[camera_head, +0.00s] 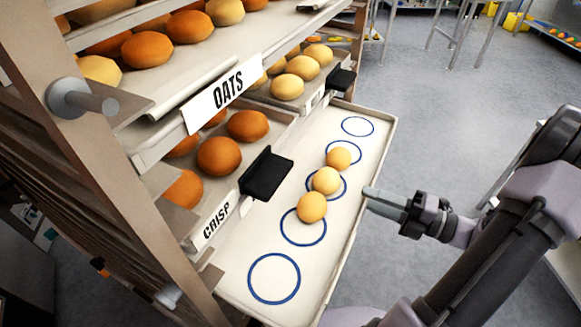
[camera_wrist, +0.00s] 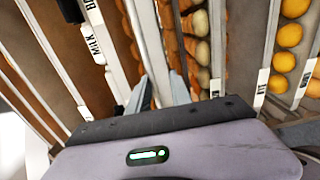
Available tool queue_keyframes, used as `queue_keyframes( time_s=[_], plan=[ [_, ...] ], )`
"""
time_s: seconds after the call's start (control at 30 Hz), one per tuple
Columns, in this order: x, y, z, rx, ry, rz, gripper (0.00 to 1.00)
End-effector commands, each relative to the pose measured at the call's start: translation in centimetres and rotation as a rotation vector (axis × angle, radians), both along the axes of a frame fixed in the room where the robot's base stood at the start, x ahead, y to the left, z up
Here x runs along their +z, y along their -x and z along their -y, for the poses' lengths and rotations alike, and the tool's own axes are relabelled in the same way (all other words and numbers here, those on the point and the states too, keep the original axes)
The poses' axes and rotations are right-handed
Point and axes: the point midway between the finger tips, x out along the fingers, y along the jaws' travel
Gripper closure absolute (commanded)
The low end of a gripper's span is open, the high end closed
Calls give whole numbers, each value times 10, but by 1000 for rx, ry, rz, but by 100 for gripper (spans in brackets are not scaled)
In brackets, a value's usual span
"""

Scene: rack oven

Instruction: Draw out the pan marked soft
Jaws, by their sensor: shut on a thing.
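A long pale tray (camera_head: 250,235) with blue ring marks sticks out from the rack at low height. Three golden buns (camera_head: 325,181) sit in a line on it, over or beside the rings. No label reading soft is legible in either view. My gripper (camera_head: 372,194) is at the tray's right rim and appears shut on that rim. The contact is hard to make out. In the wrist view my two fingers (camera_wrist: 158,92) point towards the rack's pans, and what lies between them is unclear.
The pan marked OATS (camera_head: 222,93) is above, and the pan marked CRISP (camera_head: 215,226) with a black handle (camera_head: 266,174) is beside the tray. Another black handle (camera_head: 341,79) is further back. A MILK label (camera_wrist: 95,42) shows in the wrist view. Grey floor (camera_head: 440,130) is open at right.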

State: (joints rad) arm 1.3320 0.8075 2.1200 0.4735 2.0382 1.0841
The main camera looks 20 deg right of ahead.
Motion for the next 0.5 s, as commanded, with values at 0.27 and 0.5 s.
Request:
queue_keyframes(
  time_s=[0.27, 0.5],
  plan=[
    [0, 0, 0, 0, 0, 0, 49],
    [-1, 1, 0, 4, 5, -2, 49]
  ],
)
